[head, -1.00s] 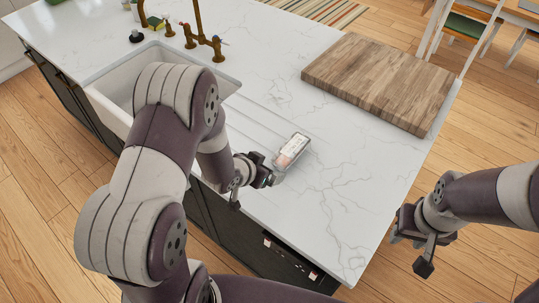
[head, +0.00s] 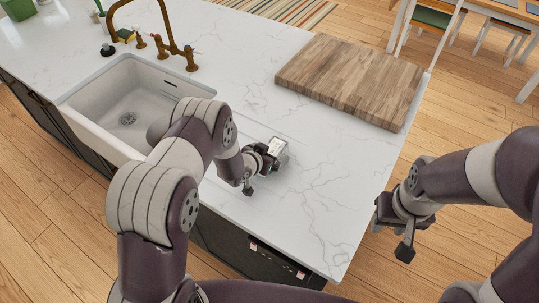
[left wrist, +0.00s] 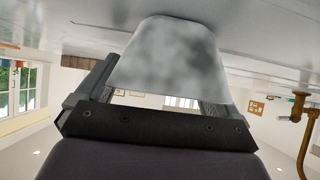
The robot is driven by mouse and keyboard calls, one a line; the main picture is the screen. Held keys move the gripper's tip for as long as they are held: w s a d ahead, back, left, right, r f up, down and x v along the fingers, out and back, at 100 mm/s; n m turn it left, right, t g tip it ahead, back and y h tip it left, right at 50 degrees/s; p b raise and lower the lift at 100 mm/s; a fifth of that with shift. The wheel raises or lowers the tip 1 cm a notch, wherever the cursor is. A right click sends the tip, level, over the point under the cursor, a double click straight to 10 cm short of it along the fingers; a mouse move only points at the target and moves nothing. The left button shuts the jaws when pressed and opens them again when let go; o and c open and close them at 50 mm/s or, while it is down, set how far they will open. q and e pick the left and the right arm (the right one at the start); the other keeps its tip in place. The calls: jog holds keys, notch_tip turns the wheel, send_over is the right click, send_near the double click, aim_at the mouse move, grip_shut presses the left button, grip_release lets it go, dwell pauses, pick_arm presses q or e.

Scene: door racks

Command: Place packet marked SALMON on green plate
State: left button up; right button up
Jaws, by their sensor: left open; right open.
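A small packet (head: 277,147) with a pale label lies on the white marble counter; its lettering is too small to read. My left gripper (head: 263,168) is at the packet's near side, with its open jaws low over the counter. In the left wrist view the packet (left wrist: 168,58) shows as a blurred grey-white shape between the two fingers, and I cannot tell whether they touch it. My right gripper (head: 390,237) is open and empty, off the counter's right edge above the floor. No green plate is visible.
A thick wooden board (head: 352,78) lies on the counter at the back right. A white sink (head: 125,103) with a brass tap (head: 165,42) is at the left. The counter right of the packet is clear. Chairs and a table stand beyond.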

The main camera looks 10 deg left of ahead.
pick_arm(q)
jog(key=shift+r, duration=0.1)
jog(key=c, duration=1.3)
